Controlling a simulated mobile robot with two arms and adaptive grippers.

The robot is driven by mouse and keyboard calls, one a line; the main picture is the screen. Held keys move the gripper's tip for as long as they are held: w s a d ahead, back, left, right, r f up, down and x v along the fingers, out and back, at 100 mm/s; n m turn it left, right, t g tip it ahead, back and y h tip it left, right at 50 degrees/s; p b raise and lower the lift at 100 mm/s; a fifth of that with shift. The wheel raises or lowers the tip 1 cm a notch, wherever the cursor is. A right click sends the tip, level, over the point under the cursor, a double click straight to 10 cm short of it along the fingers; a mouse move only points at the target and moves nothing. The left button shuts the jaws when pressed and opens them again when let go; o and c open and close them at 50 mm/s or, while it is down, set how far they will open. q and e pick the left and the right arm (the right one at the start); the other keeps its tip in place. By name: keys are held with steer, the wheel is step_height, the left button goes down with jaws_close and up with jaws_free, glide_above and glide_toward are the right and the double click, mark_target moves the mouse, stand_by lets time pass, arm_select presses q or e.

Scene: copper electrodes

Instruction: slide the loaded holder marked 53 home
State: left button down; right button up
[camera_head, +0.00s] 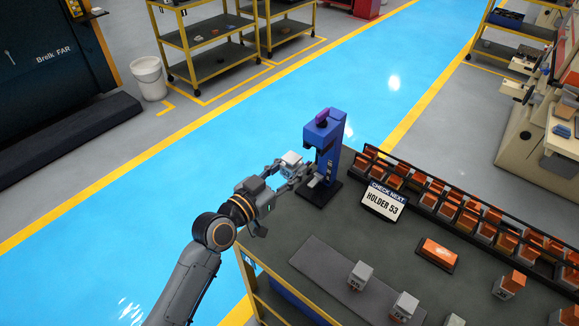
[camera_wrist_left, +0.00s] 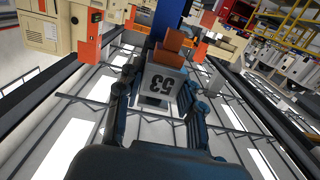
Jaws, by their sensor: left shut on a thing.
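The holder marked 53 (camera_wrist_left: 166,84) is a pale grey block with a copper electrode (camera_wrist_left: 173,47) on it. My left gripper (camera_wrist_left: 162,100) is shut on it, one finger on each side. In the head view the holder (camera_head: 291,160) is at the end of my left arm, just left of a tall blue device (camera_head: 325,140) with a purple top and dark base. I cannot tell whether holder and device touch. The number reads upside down in the wrist view. My right gripper is in neither view.
A sign (camera_head: 382,203) reading HOLDER 53 stands on the dark table (camera_head: 400,255). Behind it is a long black rack (camera_head: 440,189) with several orange-topped holders. Loose grey holders (camera_head: 360,275) and an orange block (camera_head: 437,252) lie nearer. The blue floor left of the table is clear.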

arm_select(q)
steer(key=shift+w+d+f, duration=0.15)
steer(key=shift+w, duration=0.25)
steer(key=shift+w+d+f+b, duration=0.3)
steer(key=shift+w+f+b, duration=0.15)
steer(key=shift+b, duration=0.25)
steer(key=shift+w+d+f+b, duration=0.4)
steer(key=shift+w+d+b, duration=0.1)
steer(key=shift+w, duration=0.1)
steer(key=shift+w+d+f+b, duration=0.4)
steer(key=shift+w+b, duration=0.05)
steer(key=shift+w, duration=0.1)
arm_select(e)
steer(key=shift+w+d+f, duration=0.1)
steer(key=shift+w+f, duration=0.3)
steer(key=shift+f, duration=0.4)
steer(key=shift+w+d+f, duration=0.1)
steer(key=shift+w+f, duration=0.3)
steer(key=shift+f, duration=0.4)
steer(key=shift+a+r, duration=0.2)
arm_select(q)
steer(key=shift+w+d, duration=0.15)
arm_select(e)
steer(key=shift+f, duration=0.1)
